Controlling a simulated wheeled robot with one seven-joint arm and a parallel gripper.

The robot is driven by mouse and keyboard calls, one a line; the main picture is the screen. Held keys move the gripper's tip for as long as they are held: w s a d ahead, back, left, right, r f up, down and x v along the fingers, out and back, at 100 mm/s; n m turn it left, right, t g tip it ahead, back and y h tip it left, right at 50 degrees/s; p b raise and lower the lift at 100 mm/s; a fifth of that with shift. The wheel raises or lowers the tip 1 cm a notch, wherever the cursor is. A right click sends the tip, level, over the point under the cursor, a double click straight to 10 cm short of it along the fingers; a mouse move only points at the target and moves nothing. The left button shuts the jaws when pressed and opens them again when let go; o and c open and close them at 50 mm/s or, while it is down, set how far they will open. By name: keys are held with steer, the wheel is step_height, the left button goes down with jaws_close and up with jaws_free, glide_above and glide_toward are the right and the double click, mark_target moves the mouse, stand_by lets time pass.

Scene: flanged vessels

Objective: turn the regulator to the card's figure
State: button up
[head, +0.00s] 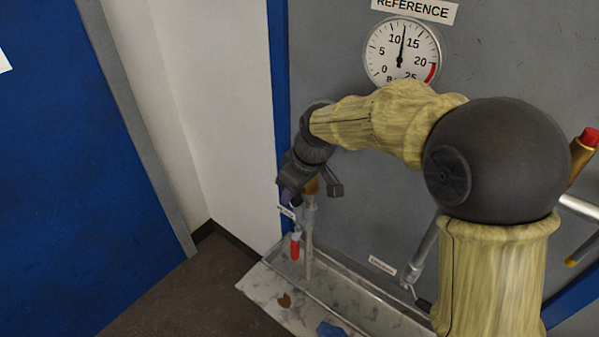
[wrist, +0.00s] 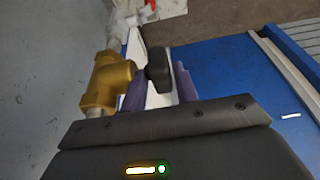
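A brass valve body (wrist: 108,82) with a black knob (wrist: 158,70) shows in the wrist view, likely the regulator. My gripper (wrist: 160,76) has its two purple fingers on either side of the knob, with pale gaps between them and it. In the head view my gripper (head: 289,194) is at the brass fitting, and my wrist hides most of it. The round gauge (head: 402,50) under a "REFERENCE" label (head: 415,9) has its needle between 10 and 15, with a red band at the high end. No card with a readable figure is in view.
A shallow tray (head: 338,296) lies below the fitting, with a red-and-white item (head: 295,246) above it. A blue object (head: 330,329) sits at the front. A red-tipped brass part (head: 588,140) is at the right. A blue panel (head: 70,170) stands at left.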

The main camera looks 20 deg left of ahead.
steer(key=b+v, duration=0.1)
steer(key=v, duration=1.6)
steer(key=shift+b, duration=0.4)
steer(key=shift+s+r, duration=0.15)
steer(key=shift+s, duration=0.05)
steer(key=shift+w, duration=0.15)
